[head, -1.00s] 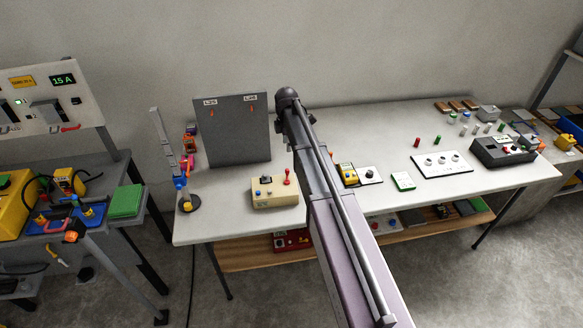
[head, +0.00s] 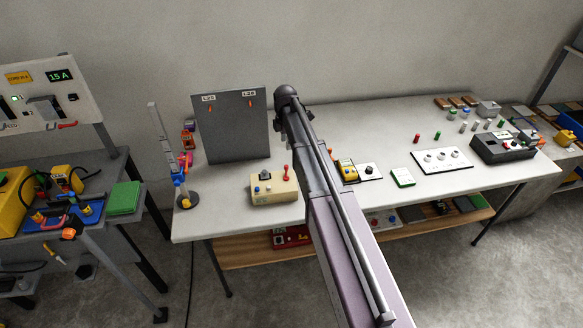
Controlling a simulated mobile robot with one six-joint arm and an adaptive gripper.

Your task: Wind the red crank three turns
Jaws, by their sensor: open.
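A small upright red handle (head: 286,172) with a rounded top stands at the right end of a beige box (head: 273,195) on the white table. It may be the red crank; at this size I cannot tell how it turns. Another red handle (head: 67,125) lies at the foot of the white panel at the far left. My gripper does not show, and nothing visible touches either red handle.
A grey upright board (head: 233,125) stands behind the beige box, with a slim stand (head: 163,140) to its left. White panels (head: 442,160) and a dark grey box (head: 502,148) lie on the right of the white table (head: 225,222).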

